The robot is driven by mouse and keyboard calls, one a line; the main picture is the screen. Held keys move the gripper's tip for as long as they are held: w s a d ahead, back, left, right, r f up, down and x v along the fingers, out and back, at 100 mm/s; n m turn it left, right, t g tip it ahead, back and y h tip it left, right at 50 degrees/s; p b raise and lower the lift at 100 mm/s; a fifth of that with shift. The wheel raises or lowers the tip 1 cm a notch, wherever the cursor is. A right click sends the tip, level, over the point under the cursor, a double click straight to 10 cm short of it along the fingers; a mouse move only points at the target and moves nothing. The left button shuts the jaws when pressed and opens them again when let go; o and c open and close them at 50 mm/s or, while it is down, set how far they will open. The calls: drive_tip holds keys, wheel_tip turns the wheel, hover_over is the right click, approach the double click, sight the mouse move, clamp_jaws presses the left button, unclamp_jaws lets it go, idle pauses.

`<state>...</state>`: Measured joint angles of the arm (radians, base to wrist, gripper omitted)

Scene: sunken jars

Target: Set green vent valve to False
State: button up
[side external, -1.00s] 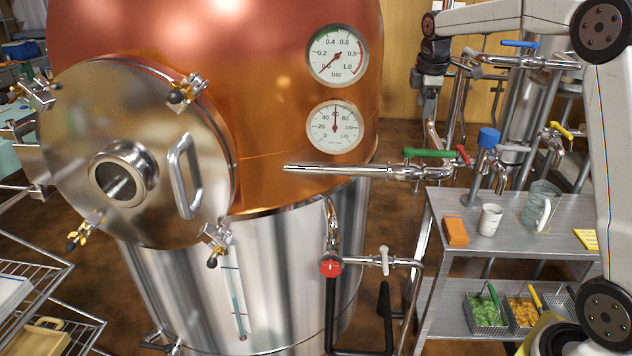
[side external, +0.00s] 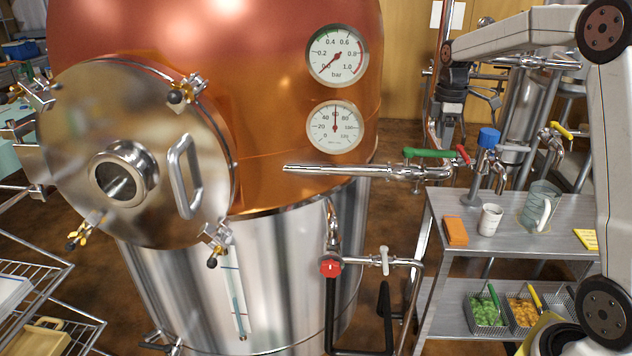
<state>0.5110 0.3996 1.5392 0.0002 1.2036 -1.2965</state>
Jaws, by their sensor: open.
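The green vent valve has a long green lever handle (side external: 429,153). It lies level, along the steel pipe (side external: 350,171) to the right of the copper vessel. My gripper (side external: 455,122) hangs from the arm at upper right, pointing down. In the picture it is just above the right part of the green handle, apart from it. It is open and holds nothing. Its fingers are small and hard to make out against the background, and its depth relative to the handle cannot be told.
A small red lever (side external: 463,154) and a blue knob (side external: 488,138) are close to the green handle's right. A steel cart (side external: 470,262) with a mug (side external: 490,219) and a jug (side external: 540,205) stands below. The copper vessel (side external: 270,120) fills the left.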

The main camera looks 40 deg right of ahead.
sight(440, 150)
drive_tip(key=shift+f, duration=1.05)
drive_tip(key=shift+f, duration=0.1)
drive_tip(key=shift+f, duration=1.3)
clamp_jaws()
